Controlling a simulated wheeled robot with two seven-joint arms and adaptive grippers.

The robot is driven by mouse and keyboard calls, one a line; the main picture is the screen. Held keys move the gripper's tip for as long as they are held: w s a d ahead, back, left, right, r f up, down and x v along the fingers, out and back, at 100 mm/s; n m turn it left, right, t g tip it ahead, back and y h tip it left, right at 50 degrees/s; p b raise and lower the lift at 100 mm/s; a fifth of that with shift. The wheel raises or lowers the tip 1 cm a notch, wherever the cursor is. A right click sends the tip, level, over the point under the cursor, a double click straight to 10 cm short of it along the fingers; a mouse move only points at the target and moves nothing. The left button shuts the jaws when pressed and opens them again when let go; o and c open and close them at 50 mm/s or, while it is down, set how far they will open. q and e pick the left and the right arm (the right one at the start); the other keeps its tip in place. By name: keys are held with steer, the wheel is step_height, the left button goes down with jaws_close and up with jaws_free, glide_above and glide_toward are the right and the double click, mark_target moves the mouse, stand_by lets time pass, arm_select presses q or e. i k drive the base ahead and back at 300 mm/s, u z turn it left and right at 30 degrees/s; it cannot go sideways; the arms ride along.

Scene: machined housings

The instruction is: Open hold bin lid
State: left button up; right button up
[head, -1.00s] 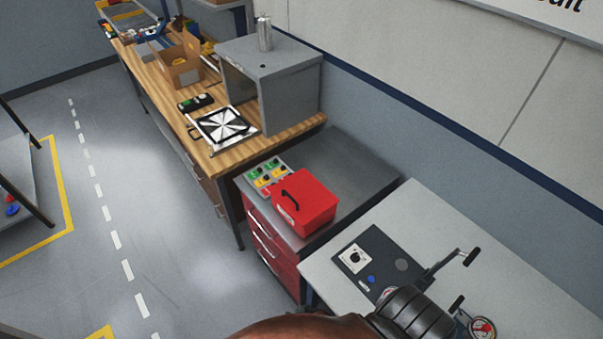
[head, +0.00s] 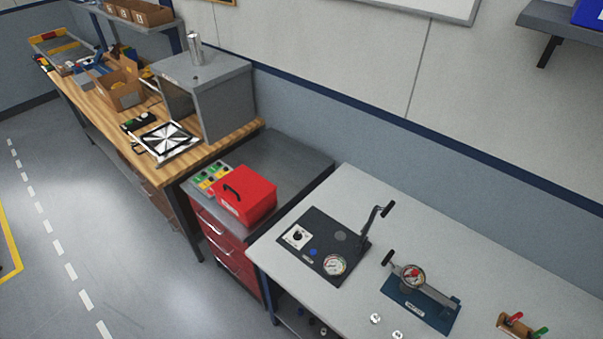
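A red box with a dark handle (head: 247,197) sits on a grey cabinet with red drawers; it looks closed, and I take it to be the hold bin, though no label can be read. The handle is on the side facing the front left. Neither of my grippers is in the head view.
The grey cabinet top (head: 300,150) is clear behind the box. A panel with coloured buttons (head: 211,178) is beside it. A pale bench (head: 350,190) at right carries a black gauge fixture (head: 325,246) and a blue gauge fixture (head: 420,300). Open floor (head: 130,260) is at left.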

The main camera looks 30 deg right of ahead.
mark_target(243, 187)
steer(key=z, duration=0.25)
steer(key=k, duration=0.45)
steer(key=u, duration=0.8)
steer(key=i, duration=1.55)
steer(key=z, duration=0.4)
